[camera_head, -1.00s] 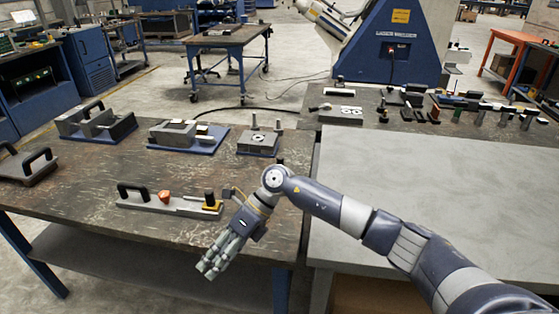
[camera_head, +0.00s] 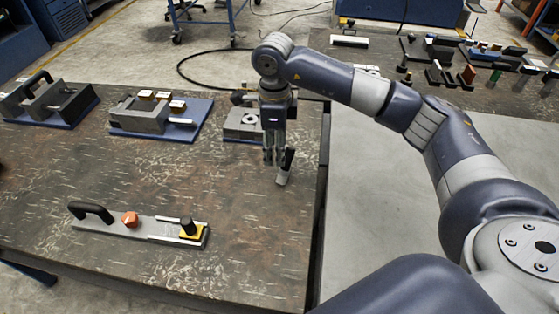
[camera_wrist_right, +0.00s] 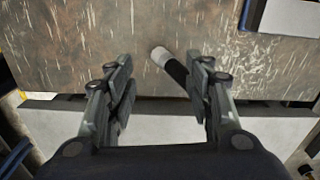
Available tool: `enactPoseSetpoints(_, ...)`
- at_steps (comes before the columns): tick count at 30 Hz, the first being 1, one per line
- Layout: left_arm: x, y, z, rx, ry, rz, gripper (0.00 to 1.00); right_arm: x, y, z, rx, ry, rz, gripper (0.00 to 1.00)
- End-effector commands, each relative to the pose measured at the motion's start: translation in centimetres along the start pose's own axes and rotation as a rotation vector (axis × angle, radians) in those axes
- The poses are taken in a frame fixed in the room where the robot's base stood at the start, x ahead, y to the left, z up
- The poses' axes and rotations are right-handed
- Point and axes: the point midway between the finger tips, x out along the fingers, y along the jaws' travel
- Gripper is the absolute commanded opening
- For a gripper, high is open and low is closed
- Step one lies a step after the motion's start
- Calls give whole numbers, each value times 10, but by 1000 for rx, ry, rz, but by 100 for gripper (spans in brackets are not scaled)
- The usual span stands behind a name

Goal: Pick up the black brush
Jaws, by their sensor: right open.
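The black brush (camera_head: 288,161) with its pale end is at the right edge of the dark table, just by my right gripper (camera_head: 274,160). In the head view the fingers point down and partly cover its upper part. In the right wrist view my right gripper (camera_wrist_right: 160,66) is open, its two fingers apart. There the brush (camera_wrist_right: 176,72) shows its pale end between the fingertips, with the black handle slanting down to the right finger, which hides the rest. I cannot tell whether the finger touches it. My left gripper is not in view.
A grey fixture with a black handle, red knob and yellow block (camera_head: 150,228) lies at the front of the dark table (camera_head: 110,180). Blue-based fixtures (camera_head: 190,131) stand at the back. The grey table (camera_head: 370,220) to the right has a clear top; small tools lie behind it.

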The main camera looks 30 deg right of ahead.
Motion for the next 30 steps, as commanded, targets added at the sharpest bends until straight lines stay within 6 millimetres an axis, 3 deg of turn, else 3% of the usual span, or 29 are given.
enactPoseSetpoints(3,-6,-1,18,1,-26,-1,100,20,2,-2,1,5,5,48)
enactPoseSetpoints(7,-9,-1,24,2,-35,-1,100,38,1,-2,2,3,5,48)
enactPoseSetpoints(14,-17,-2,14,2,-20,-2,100,54,2,-6,2,2,5,48)
enactPoseSetpoints(21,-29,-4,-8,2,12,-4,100,89,4,-12,1,0,5,48)
enactPoseSetpoints(30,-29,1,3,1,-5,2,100,100,5,-12,0,2,6,48)
